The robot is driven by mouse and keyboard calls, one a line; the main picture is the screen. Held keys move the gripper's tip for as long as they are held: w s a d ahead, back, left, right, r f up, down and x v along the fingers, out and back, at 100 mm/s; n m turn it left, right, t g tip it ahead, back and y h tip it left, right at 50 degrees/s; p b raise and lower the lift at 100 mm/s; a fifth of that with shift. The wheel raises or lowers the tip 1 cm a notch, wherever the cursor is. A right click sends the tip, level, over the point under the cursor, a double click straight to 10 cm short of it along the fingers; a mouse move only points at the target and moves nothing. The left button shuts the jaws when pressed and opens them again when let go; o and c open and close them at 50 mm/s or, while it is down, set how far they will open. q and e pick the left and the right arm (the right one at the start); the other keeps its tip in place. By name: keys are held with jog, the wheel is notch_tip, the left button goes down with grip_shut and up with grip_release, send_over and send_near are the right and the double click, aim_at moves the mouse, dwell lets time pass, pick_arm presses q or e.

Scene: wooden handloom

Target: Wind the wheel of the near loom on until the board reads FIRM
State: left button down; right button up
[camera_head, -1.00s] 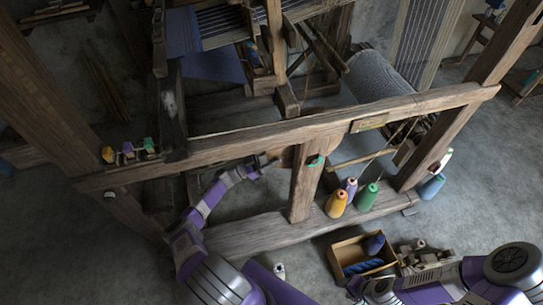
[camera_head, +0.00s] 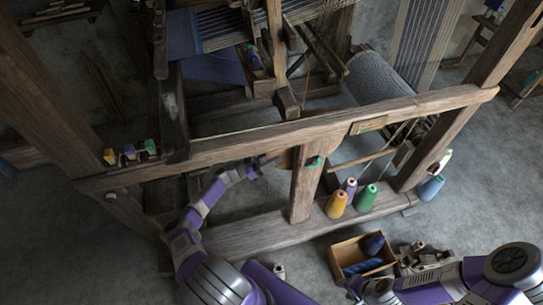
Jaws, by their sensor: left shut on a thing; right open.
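The near loom's long beam (camera_head: 235,142) crosses the view on upright posts. A tan, rounded wooden part, probably the wheel (camera_head: 286,159), shows just below the beam beside the middle post, mostly hidden by them. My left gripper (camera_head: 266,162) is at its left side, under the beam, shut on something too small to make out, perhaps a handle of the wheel. A small brass-coloured plate (camera_head: 369,125) is on the beam's front, perhaps the board; its text cannot be read. My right gripper (camera_head: 357,288) is low at the bottom, open, near the open box.
Yarn cones, orange (camera_head: 337,204), purple and green (camera_head: 367,198), stand on the lower rail. A wooden box (camera_head: 335,257) with blue spools is on the floor beside wooden parts (camera_head: 425,257).

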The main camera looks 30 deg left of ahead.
pick_arm(q)
jog(key=r+p, duration=0.1)
jog(key=r+g+p, duration=0.1)
jog(key=p, duration=0.1)
jog(key=shift+s+a+r+y, duration=0.15)
jog(key=shift+s+r+y, duration=0.05)
jog(key=shift+r+y, duration=0.2)
jog(key=shift+r+g+y+p, duration=0.1)
jog(key=shift+g+y+p, duration=0.3)
jog(key=shift+p, duration=0.15)
